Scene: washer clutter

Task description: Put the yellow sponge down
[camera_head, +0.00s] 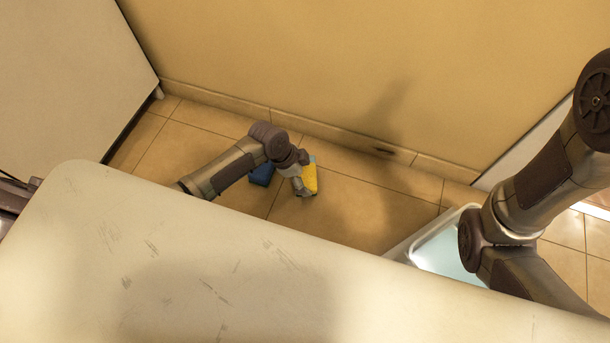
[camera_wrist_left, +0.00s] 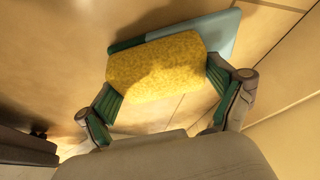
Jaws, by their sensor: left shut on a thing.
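The yellow sponge (camera_head: 311,179) is in my left gripper (camera_head: 303,186), low over the tiled floor near the wall. In the left wrist view the sponge (camera_wrist_left: 155,68) sits between the two green-padded fingers of my left gripper (camera_wrist_left: 165,80), which are shut on it. A light blue and green flat slab (camera_wrist_left: 218,32) shows directly behind the sponge; I cannot tell whether it is part of it or separate. Whether the sponge touches the floor is not clear. My right arm shows at the right of the head view, but its gripper is out of view.
A blue object (camera_head: 262,174) lies on the floor just left of my left gripper. A white tub (camera_head: 408,247) with a pale blue inside stands at the right, partly hidden by my right arm. A large pale surface (camera_head: 180,270) fills the foreground. Tiled floor (camera_head: 365,215) between sponge and tub is clear.

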